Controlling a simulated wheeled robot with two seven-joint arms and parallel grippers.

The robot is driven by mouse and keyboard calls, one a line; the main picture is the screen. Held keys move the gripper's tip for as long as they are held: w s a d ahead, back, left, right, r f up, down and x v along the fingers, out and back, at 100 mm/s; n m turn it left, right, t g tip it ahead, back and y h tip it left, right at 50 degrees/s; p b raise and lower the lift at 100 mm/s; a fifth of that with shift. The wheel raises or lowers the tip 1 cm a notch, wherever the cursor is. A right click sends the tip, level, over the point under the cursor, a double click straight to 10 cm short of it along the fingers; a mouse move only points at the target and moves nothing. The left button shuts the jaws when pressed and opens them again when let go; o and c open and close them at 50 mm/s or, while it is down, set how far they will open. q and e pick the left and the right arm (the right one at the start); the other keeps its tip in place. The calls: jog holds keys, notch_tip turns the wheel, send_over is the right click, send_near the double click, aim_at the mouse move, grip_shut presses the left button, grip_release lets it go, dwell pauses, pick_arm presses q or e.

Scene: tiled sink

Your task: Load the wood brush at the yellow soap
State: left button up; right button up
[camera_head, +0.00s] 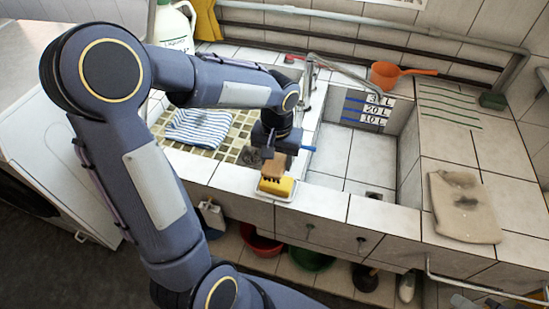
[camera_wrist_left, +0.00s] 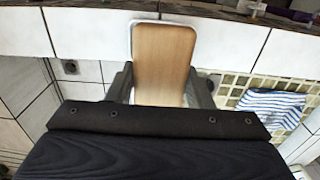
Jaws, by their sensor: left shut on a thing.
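My left gripper (camera_head: 275,155) is shut on the wood brush (camera_head: 274,167), a light brown wooden block with dark bristles underneath. In the left wrist view the brush (camera_wrist_left: 163,62) fills the gap between the two fingers of the gripper (camera_wrist_left: 163,85). The yellow soap (camera_head: 276,186) lies in a small white dish (camera_head: 291,196) on the tiled front ledge. The brush is right over the soap, its bristles at the soap's top. I cannot tell whether they touch. In the wrist view the brush hides the soap. My right gripper is not in view.
A striped cloth (camera_head: 198,127) lies in the left basin. The right basin (camera_head: 345,160) is empty. An orange scoop (camera_head: 388,74) stands on the back ledge, and a beige cloth (camera_head: 464,207) lies at right. A faucet (camera_head: 310,75) rises between the basins.

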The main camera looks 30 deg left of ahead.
pick_arm(q)
jog(key=shift+a+f+b, duration=0.1)
jog(key=shift+f+b, duration=0.25)
jog(key=shift+f, duration=0.2)
notch_tip(320, 180, down, 5)
jog(key=b, duration=0.4)
jog(key=shift+f+b, duration=0.45)
jog(key=shift+f, duration=0.1)
dwell(1.6)
jog(key=shift+r+p, duration=2.85)
jog(key=shift+r, duration=0.75)
